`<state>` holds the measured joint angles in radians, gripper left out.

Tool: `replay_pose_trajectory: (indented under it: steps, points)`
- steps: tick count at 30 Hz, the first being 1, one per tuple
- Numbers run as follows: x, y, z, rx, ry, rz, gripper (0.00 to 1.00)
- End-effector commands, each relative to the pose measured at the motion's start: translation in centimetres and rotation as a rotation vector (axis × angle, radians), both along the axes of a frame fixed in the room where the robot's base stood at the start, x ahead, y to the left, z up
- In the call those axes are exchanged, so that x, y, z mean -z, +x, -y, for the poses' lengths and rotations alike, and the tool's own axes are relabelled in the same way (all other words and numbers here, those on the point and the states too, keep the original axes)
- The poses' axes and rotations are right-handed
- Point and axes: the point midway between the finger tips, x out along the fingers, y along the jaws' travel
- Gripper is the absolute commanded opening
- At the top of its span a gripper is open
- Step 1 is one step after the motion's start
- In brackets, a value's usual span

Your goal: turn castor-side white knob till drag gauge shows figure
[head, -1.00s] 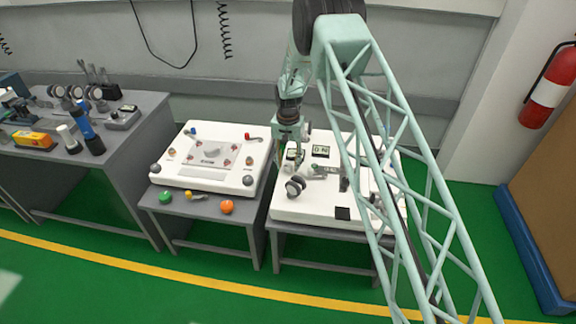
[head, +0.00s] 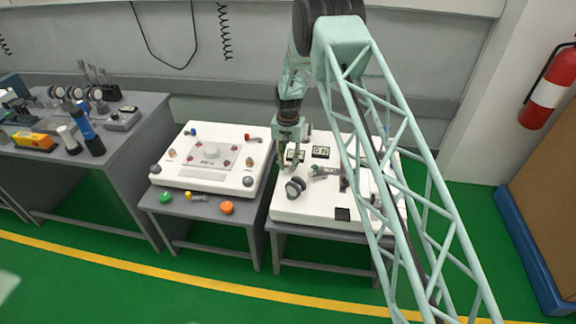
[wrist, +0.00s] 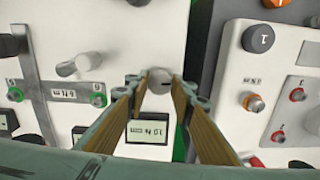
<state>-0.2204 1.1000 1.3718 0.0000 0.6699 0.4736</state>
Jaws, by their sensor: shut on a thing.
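A small whitish round knob (wrist: 159,80) with a dark mark on its face sits between my gripper's fingertips (wrist: 160,88) in the wrist view. My gripper is shut on it, one finger on each side. In the head view my gripper (head: 284,164) reaches down to the left edge of the right white board (head: 290,214). A display (wrist: 148,131) beside the knob seems to read about 10 N cm; its small print is hard to make out. Dark castor wheels (head: 295,187) stand on the same board, near my gripper.
A second display (head: 320,152) lies right of my gripper. A grey bench (head: 130,148) holds tools.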

Motion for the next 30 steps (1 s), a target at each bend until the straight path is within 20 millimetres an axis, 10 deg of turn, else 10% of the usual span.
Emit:
replay_pose_trajectory:
  steps: [30]
  points:
    - [-0.12, 0.07, -0.02, -0.666, 0.0, 0.001, 0.12]
